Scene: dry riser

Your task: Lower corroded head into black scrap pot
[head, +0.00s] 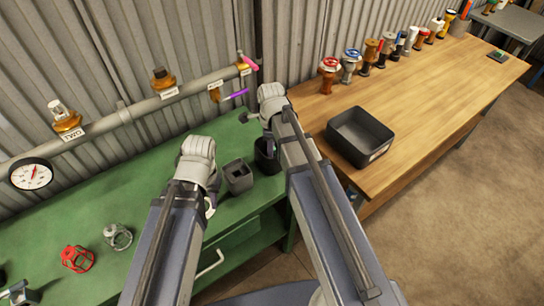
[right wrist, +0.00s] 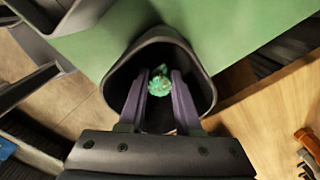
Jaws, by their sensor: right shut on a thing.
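The corroded head (right wrist: 160,88), crusted green, sits between the fingertips of my right gripper (right wrist: 161,82) in the right wrist view. The gripper is shut on it, and head and fingertips are inside the mouth of the black scrap pot (right wrist: 196,62). I cannot tell whether the head touches the pot's bottom. In the head view the black pot (head: 265,158) stands on the green bench, partly hidden by my right arm, which also hides the head. My left gripper (head: 211,204) hangs at the bench's front edge; its jaws are mostly hidden.
A grey pot (head: 238,177) stands just left of the black pot. A wall pipe (head: 120,117) with brass heads runs behind the green bench (head: 150,195). The wooden table (head: 420,95) carries a black tray (head: 360,137) and a row of several heads. Red (head: 77,259) and grey (head: 117,237) cages lie left.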

